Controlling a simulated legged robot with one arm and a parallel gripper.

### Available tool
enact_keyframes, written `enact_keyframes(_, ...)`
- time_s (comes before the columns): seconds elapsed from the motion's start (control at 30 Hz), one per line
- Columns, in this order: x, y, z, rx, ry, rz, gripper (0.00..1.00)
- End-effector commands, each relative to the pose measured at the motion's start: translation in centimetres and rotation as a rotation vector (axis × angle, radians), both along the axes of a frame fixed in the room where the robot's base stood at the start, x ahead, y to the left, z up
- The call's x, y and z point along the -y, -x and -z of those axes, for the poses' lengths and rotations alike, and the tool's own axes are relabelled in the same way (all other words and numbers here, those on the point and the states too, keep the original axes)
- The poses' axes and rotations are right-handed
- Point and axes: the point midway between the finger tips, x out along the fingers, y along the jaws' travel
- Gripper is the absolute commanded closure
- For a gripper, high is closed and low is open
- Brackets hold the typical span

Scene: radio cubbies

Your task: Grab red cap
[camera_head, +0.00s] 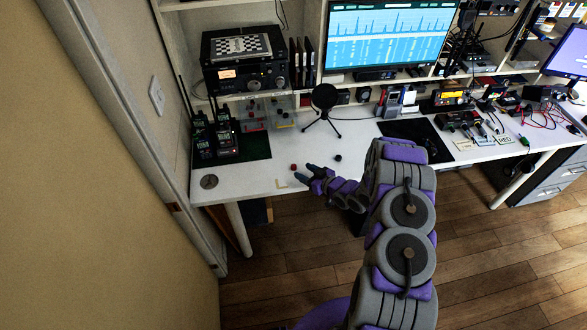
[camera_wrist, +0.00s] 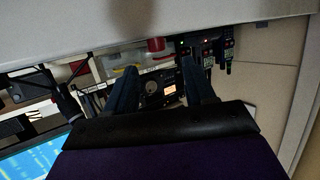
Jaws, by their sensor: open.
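The small red cap (camera_head: 293,167) sits on the white desk near its front edge, left of the microphone stand. In the wrist view, which is turned over, a red cylinder that looks like the cap (camera_wrist: 156,45) shows against the desk, between and beyond the fingertips. My gripper (camera_head: 303,172) is at the desk's front edge, just right of the cap and close to it. Its two dark fingers are spread apart in the wrist view (camera_wrist: 158,68), with nothing held between them. Whether a finger touches the cap cannot be told.
A dark round piece (camera_head: 338,157) lies right of the cap. A microphone on a tripod (camera_head: 324,97) stands behind. Several handheld radios (camera_head: 225,140) stand on a dark mat at left. A round disc (camera_head: 209,181) lies at the front left corner. Desk around the cap is mostly clear.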

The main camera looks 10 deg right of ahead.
Motion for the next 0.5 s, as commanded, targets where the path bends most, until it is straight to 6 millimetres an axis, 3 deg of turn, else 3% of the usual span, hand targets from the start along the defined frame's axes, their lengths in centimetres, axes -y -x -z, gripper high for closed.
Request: enact_keyframes(0.5, -2.5, -4.2, 2.0, 0.001, 0.003, -0.002, 0.46)
